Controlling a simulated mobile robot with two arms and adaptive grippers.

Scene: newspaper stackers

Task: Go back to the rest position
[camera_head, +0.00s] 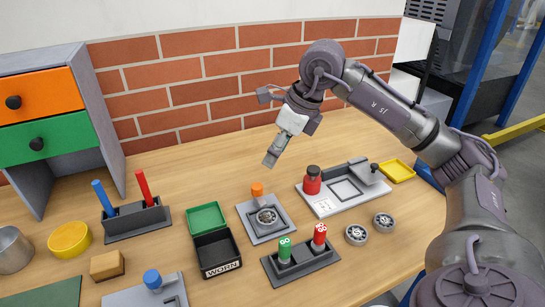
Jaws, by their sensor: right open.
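My right gripper (272,156) hangs over the middle of the wooden table, with its arm coming in from the right and reaching up and back down. Its fingers point down and slightly left. It is open, with nothing seen between the fingers, and it is apart from everything on the table. My left gripper is not in view.
Two bearings (356,235) lie right. A drawer cabinet (90,88) stands left. A brick wall (185,70) is behind.

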